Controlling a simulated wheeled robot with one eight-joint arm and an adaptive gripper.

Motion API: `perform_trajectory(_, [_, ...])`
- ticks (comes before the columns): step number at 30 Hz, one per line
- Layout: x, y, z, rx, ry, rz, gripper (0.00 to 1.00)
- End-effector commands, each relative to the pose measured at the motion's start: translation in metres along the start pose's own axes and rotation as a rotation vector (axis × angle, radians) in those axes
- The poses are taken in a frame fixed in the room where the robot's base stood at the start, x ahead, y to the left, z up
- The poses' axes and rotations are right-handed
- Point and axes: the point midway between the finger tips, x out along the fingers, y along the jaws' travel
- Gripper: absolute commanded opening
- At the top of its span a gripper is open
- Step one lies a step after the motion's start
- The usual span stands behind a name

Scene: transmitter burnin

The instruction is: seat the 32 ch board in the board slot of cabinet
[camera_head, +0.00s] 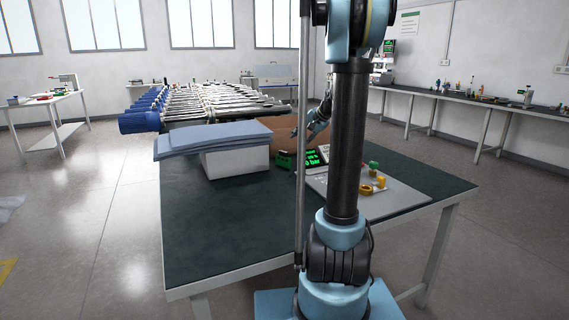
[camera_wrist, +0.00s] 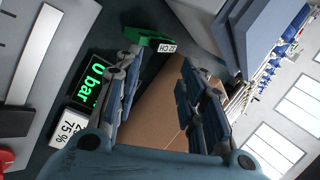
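The green board (camera_wrist: 148,38), with a white label that appears to read 32 CH, shows in the wrist view just beyond the tip of my left-hand finger. What seems to be the same green piece (camera_head: 284,161) stands on the table left of the display in the head view. My gripper (camera_wrist: 160,62) is open, with nothing held between its fingers. In the head view my gripper (camera_head: 318,122) is above the table, partly hidden behind my arm. I cannot make out the cabinet or its board slot for certain.
A lit display (camera_head: 315,157) stands beside the green piece. A brown box (camera_wrist: 155,105) lies behind the fingers. A white box (camera_head: 235,162) bears blue sheets (camera_head: 215,138). A grey panel (camera_head: 405,196) holds yellow and green parts. The table's left front (camera_head: 220,235) is clear.

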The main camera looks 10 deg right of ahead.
Motion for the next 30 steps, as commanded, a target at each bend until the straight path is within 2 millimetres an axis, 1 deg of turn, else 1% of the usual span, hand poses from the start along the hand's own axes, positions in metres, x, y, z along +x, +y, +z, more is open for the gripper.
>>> perform_trajectory(3, [-0.003,0.005,0.000,-0.190,0.007,-0.029,0.37])
perform_trajectory(11, [-0.011,0.014,0.000,-0.627,0.044,-0.089,0.37])
perform_trajectory(21, [-0.022,0.024,0.001,-1.186,0.138,-0.140,0.37])
perform_trajectory(25, [-0.026,0.027,0.001,-1.346,0.174,-0.146,0.37])
perform_trajectory(30, [-0.028,0.028,0.001,-1.455,0.200,-0.148,0.37])
